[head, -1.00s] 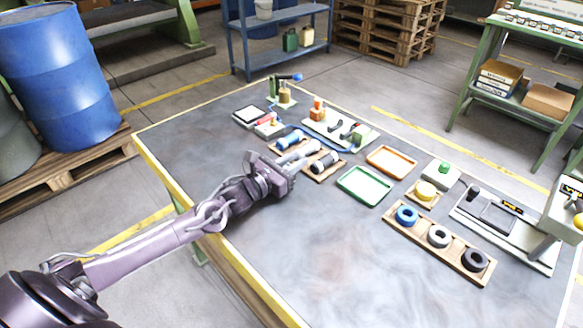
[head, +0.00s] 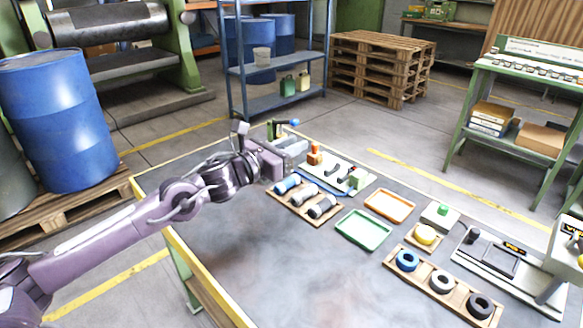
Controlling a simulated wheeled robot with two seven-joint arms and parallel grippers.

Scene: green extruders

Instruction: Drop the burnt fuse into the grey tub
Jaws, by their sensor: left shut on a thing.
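My left gripper (head: 283,158) is over the far-left part of the table, beyond the wooden tray (head: 331,221) of cylinders. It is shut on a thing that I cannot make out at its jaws. On that tray lie a blue cylinder (head: 287,184), a pale cylinder (head: 304,194) and a dark cylinder (head: 322,206). I cannot tell which thing here is the burnt fuse. No grey tub can be made out, and my gripper and forearm cover the table's far-left corner. My right gripper is not in view.
A green tray (head: 363,230) and an orange tray (head: 390,206) lie mid-table, looking empty. A wooden rack with a blue ring (head: 407,261), a white ring (head: 441,281) and a black ring (head: 480,305) is at right. A fixture (head: 338,174) stands behind. The near table is clear.

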